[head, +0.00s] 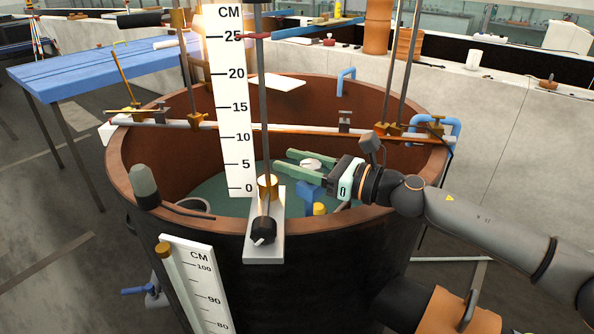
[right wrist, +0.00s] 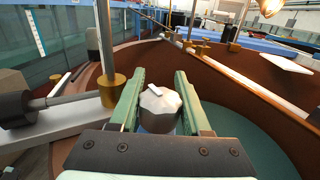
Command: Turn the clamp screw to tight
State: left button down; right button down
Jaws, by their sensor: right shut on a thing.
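A pale, faceted knob (right wrist: 158,103) with a small white bar on top sits between the green fingers of my right gripper (right wrist: 156,92) in the right wrist view. In the head view the same knob (head: 311,163) shows between the fingers of my right gripper (head: 303,164), inside the tank near the white scale. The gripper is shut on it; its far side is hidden. A black knob (head: 262,231) with a white mark is on the scale's foot, below a brass collar (head: 267,187), apart from my gripper. No label shows which knob is the clamp screw. My left gripper is not in view.
The round tank's brown rim (head: 125,190) surrounds the gripper. The upright white scale (head: 231,100) and its rod stand just left of it. A rail (head: 290,131) with brass clamps crosses the tank behind. A blue table (head: 110,68) stands at the left.

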pick_arm(q)
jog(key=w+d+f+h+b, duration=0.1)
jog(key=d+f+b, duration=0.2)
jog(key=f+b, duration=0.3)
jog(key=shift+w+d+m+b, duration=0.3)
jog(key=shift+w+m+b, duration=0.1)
jog(key=shift+b, duration=0.75)
pick_arm(e)
jog(key=n+g, duration=0.2)
jog(key=g, duration=0.1)
jog(key=s+n+g+y, duration=0.1)
jog(key=n+g, duration=0.1)
jog(key=g, duration=0.2)
jog(key=s+n+g, duration=0.1)
jog(key=n+g, duration=0.2)
jog(key=g, duration=0.1)
jog(key=shift+a+y, duration=0.2)
jog(key=shift+y, duration=0.2)
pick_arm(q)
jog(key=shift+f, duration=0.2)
pick_arm(e)
jog(key=shift+s+n+g, duration=0.1)
jog(key=shift+n+g, duration=0.4)
jog(key=shift+g, duration=0.1)
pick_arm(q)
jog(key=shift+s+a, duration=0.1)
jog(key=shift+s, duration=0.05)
